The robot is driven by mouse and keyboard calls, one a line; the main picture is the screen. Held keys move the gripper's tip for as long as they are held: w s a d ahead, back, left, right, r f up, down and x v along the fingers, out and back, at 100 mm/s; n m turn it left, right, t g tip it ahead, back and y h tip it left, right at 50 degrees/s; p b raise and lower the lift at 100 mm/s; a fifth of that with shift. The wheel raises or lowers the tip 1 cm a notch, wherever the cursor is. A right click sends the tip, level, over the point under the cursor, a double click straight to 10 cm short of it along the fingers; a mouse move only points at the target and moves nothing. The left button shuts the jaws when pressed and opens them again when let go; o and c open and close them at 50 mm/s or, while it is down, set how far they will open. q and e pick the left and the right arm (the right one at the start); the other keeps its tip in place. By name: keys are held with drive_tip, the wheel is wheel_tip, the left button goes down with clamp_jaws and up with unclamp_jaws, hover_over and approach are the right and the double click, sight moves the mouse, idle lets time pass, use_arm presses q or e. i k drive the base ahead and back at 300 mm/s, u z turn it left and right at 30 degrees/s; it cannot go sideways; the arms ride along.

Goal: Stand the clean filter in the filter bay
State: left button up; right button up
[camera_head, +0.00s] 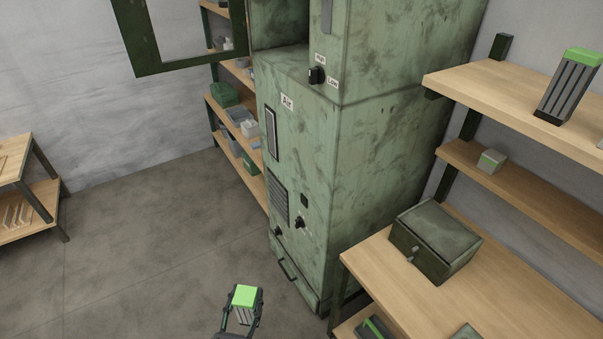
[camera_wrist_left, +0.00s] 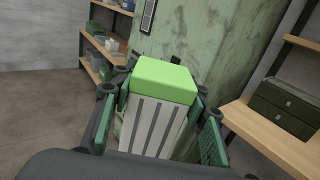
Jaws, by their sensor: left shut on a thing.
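A filter with a bright green cap (camera_head: 245,296) and grey and white ribbed sides is held upright in my left gripper (camera_head: 241,318), low in the head view. In the left wrist view the filter (camera_wrist_left: 158,110) stands between the two fingers of my left gripper (camera_wrist_left: 160,130), which are shut on its sides. A green metal cabinet labelled "Air" (camera_head: 345,150) stands beyond the gripper, apart from it. Its upper compartment (camera_head: 277,30) is open, with the framed door (camera_head: 150,50) swung out to the left. The compartment's inside is mostly hidden. My right gripper is not in view.
Another green-capped filter (camera_head: 568,87), with dark ribbed sides, stands on the upper right shelf (camera_head: 480,82). A dark green box (camera_head: 436,243) sits on the wooden table (camera_head: 490,295) at right. Open floor (camera_head: 150,230) lies left of the cabinet.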

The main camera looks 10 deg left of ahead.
sight(300, 62)
drive_tip(key=u, duration=0.55)
drive_tip(key=k, duration=1.2)
drive_tip(key=u, duration=0.75)
drive_tip(key=i, duration=1.7)
drive_tip(key=z, duration=1.5)
drive_tip(key=i, duration=0.5)
drive_tip(key=z, duration=0.45)
